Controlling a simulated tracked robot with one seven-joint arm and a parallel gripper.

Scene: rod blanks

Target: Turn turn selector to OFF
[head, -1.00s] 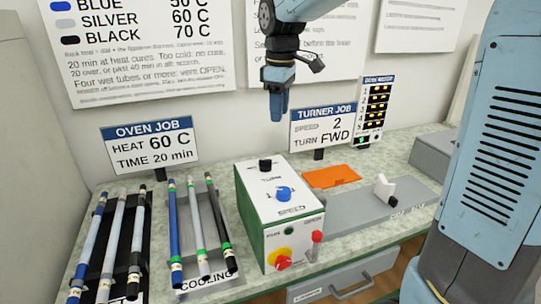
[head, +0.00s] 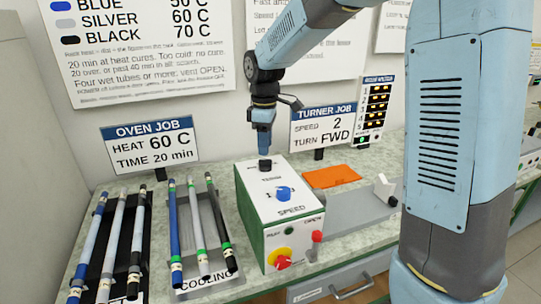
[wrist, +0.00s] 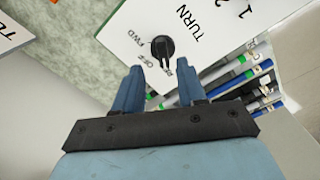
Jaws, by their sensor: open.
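The turn selector is a small black knob (head: 265,164) on top of the white and green control box (head: 272,215), near its back edge. In the wrist view the knob (wrist: 163,46) lies just beyond my fingertips, on the white panel marked TURN, with FWD and OFF lettered beside it and a third label partly covered. Which label the knob points at I cannot tell for sure. My gripper (head: 264,150) points down just above the knob. In the wrist view my gripper (wrist: 160,82) is open and empty, with its two blue fingers apart.
A blue speed knob (head: 284,193) sits in front on the same box, with a red and yellow knob (head: 281,259) on its front face. Racks of rods stand to the left, including the cooling rack (head: 214,262). An orange plate (head: 331,177) lies to the right.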

